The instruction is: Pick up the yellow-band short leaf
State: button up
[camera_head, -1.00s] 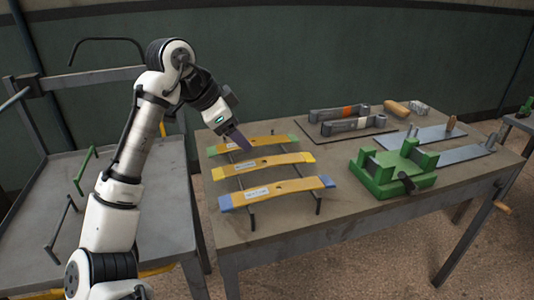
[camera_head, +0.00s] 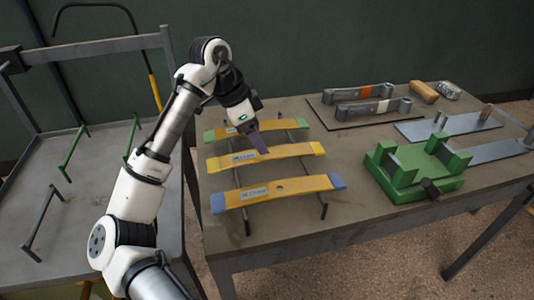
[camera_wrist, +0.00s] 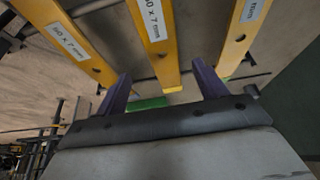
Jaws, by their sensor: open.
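The yellow-band leaf (camera_head: 296,150) is a flat orange-yellow bar with yellow ends and a white label. It lies on a rack between a green-ended leaf (camera_head: 285,123) and a blue-ended leaf (camera_head: 300,184). My gripper (camera_head: 264,149) appears above its middle in the head view; the height gap is hard to judge. In the wrist view my gripper (camera_wrist: 161,70) is open and empty, with its purple fingers either side of the middle leaf (camera_wrist: 156,45), near that leaf's yellow end. The neighbouring leaves lie outside the fingers.
The leaves rest across dark rack rails (camera_head: 324,210) on the grey-brown bench (camera_head: 340,232). A green fixture (camera_head: 410,180) stands to the right. A grey table (camera_head: 95,225) stands at the left.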

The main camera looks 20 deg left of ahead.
aim_at(267, 156)
jog(key=shift+p+x, duration=0.7)
jog(key=shift+x, duration=2.35)
jog(key=shift+w+a, duration=0.2)
jog(key=shift+a, duration=0.05)
jog(key=shift+c, duration=0.3)
jog(key=c, duration=1.2)
jog(key=shift+c, duration=0.5)
jog(key=shift+r, duration=0.15)
